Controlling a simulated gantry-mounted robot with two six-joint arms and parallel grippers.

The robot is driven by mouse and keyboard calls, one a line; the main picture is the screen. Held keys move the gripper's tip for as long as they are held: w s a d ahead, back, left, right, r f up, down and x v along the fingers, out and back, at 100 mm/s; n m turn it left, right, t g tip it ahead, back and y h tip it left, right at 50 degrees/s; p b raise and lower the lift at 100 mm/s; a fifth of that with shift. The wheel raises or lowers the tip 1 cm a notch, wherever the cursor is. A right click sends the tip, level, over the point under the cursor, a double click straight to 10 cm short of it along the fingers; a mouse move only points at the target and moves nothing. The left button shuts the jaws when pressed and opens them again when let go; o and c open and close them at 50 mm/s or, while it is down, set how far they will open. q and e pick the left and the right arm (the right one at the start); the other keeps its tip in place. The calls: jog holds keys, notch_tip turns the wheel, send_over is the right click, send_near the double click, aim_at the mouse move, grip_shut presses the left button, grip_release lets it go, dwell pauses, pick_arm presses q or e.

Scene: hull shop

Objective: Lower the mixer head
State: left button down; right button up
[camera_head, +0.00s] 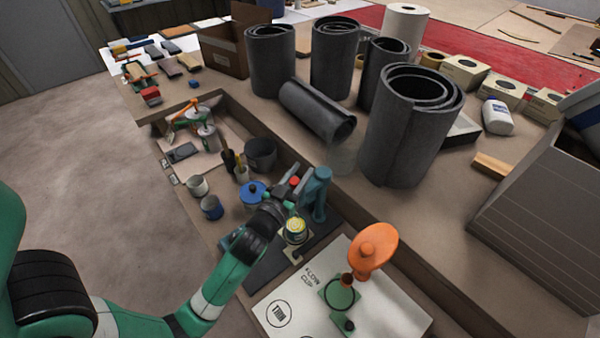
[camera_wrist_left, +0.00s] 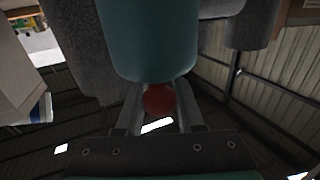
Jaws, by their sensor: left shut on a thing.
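The mixer is a blue-teal upright (camera_head: 319,192) standing on a dark base (camera_head: 268,265) in the tray area of the bench. A yellow-topped can (camera_head: 295,228) stands in front of it. My left gripper (camera_head: 290,184) reaches in from the left and is shut on the red knob (camera_head: 295,181). In the left wrist view the red knob (camera_wrist_left: 158,98) sits between my left fingers (camera_wrist_left: 158,106), with the teal mixer head (camera_wrist_left: 147,38) right beyond it. My gripper hides part of the head in the head view. My right gripper is in no view.
Tall dark rolls (camera_head: 410,125) stand behind the mixer on the bench. An orange disc-topped thing (camera_head: 366,253) stands on the white sheet (camera_head: 385,315) at right. Cups (camera_head: 198,185), a dark bucket (camera_head: 260,154) and a blue lid (camera_head: 252,193) lie to the left.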

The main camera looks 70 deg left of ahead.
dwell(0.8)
pick_arm(q)
notch_tip(320, 180, down, 11)
jog(key=b, duration=0.8)
jog(key=shift+b, duration=0.3)
jog(key=shift+f, duration=0.2)
jog(key=c, duration=0.8)
grip_release()
jog(key=shift+o, duration=1.4)
jog(key=shift+r, duration=0.15)
